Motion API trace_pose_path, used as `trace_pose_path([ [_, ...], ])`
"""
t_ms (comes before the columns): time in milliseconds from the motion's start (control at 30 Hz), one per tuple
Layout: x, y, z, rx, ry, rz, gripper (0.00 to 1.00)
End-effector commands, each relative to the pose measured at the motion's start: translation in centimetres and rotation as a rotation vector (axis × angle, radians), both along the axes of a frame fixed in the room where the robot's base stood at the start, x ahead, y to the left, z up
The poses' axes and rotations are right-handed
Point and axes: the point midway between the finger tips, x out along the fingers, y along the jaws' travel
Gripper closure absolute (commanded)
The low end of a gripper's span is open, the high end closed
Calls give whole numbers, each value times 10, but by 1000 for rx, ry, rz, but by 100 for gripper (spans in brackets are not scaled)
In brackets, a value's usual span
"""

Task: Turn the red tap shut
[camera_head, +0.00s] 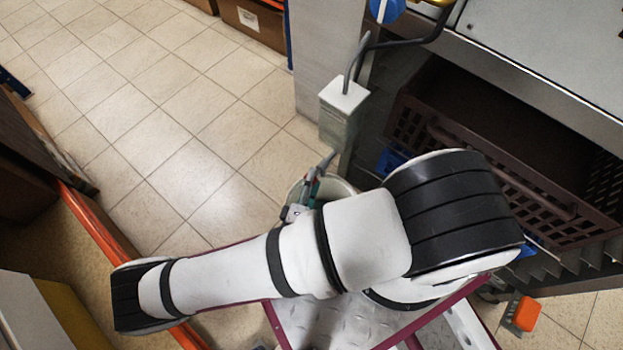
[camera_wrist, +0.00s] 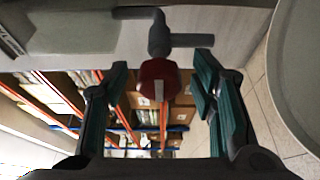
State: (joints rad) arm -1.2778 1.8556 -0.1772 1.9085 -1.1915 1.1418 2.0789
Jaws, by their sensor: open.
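The red tap (camera_wrist: 159,82) shows in the middle of the wrist view, a red handle with a pale stripe, on a grey pipe fitting (camera_wrist: 158,40). My gripper (camera_wrist: 161,74) is open, with one green-padded finger on each side of the red handle. Gaps show between the handle and both fingers. In the head view my gripper (camera_head: 310,188) is small and partly hidden behind my arm, beside a pale round container (camera_head: 346,190). The tap is hard to make out there.
A grey box (camera_head: 343,105) on a pipe stands just above my gripper. A blue knob (camera_head: 387,8) is at the top. A brown crate (camera_head: 545,205) sits on the rack to the right. Tiled floor (camera_head: 180,140) is clear to the left.

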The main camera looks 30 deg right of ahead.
Motion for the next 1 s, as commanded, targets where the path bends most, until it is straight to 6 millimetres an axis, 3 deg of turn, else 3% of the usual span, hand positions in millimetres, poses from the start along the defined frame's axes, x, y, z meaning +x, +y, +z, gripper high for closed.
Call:
trace_pose_path([
  [400, -43, 43, -1, 4, 1, 1, 48],
  [1000, -52, 57, 6, 4, 1, 1, 48],
])
